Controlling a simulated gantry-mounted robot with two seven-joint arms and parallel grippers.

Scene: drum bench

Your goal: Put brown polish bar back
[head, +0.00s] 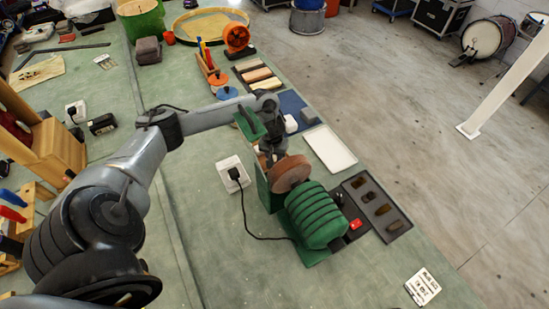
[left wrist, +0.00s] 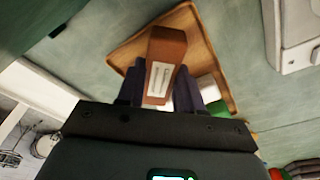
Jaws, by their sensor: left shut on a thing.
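My left gripper (head: 270,146) is beside the buffing wheel, above the bench. In the left wrist view my left gripper (left wrist: 167,92) is shut on the brown polish bar (left wrist: 165,52), which has a white label. The bar sticks out past the fingertips. Beyond the bar in that view lies a wooden tray (left wrist: 128,46), with white and green blocks (left wrist: 216,108) near the fingers. In the head view the bar is mostly hidden by the gripper and wheel. My right gripper is not in view.
The green grinder motor (head: 316,215) with its brown buffing wheel (head: 289,173) stands close to the gripper. A dark tray (head: 352,185) with small blocks is to its right. A white tray (head: 330,149) lies behind. A power cord (head: 244,218) runs across the bench.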

